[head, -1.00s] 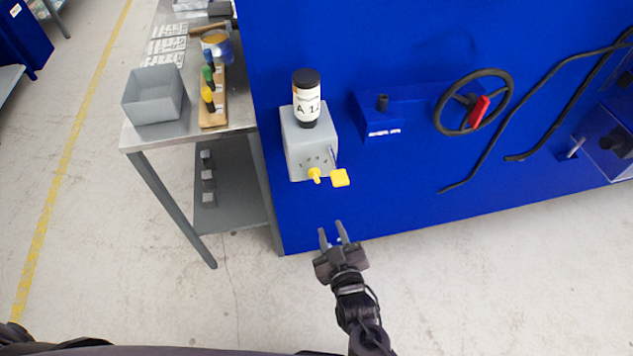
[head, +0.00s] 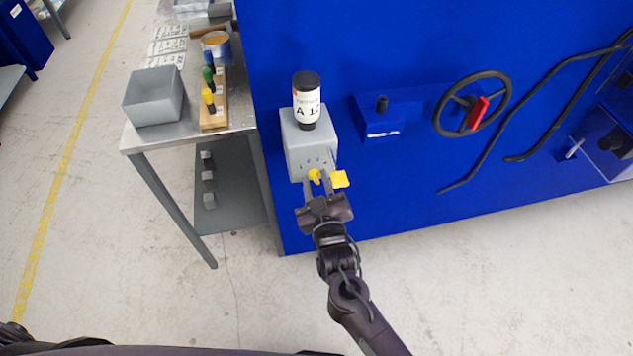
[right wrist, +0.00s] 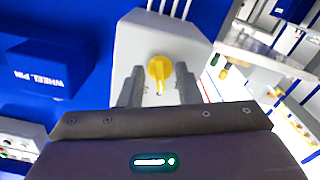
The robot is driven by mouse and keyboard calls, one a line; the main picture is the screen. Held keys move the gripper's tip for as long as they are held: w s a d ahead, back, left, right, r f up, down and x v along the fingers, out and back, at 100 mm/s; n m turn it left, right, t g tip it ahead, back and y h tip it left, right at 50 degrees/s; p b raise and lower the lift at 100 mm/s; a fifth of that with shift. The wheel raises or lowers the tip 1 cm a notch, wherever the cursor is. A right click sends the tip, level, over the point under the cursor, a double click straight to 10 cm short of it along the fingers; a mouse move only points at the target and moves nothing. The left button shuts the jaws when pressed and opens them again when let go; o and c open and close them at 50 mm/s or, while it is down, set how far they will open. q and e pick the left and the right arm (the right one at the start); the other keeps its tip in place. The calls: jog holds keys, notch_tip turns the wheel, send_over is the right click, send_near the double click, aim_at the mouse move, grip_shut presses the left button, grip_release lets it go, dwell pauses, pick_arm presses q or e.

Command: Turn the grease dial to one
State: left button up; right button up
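The yellow grease dial (head: 315,175) sits on the front of a grey box (head: 305,145) fixed to the blue machine. Small number marks show above the dial; I cannot read which one it points to. My right gripper (head: 316,183) is at the dial with its fingers apart. In the right wrist view the dial (right wrist: 160,72) shows between and just beyond the two open fingers (right wrist: 158,85), and I see no clear contact. My left gripper is not in view.
A black-capped bottle labelled A 12 (head: 306,100) stands on the grey box. A blue bracket (head: 382,122) and black handwheel (head: 473,102) are to the right. A metal table (head: 150,135) with a grey bin (head: 155,97) is at left. The floor in front is clear.

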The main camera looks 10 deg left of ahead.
jog(key=shift+c, duration=0.3)
jog(key=c, duration=0.6)
jog(key=shift+n, duration=0.3)
jog(key=shift+r+n+p, duration=0.1)
jog(key=shift+n+p, duration=0.9)
jog(key=shift+n, duration=0.2)
jog(key=n+p, duration=0.1)
jog(key=n, duration=0.2)
jog(key=shift+n+p, duration=0.45)
jog(key=shift+n, duration=0.45)
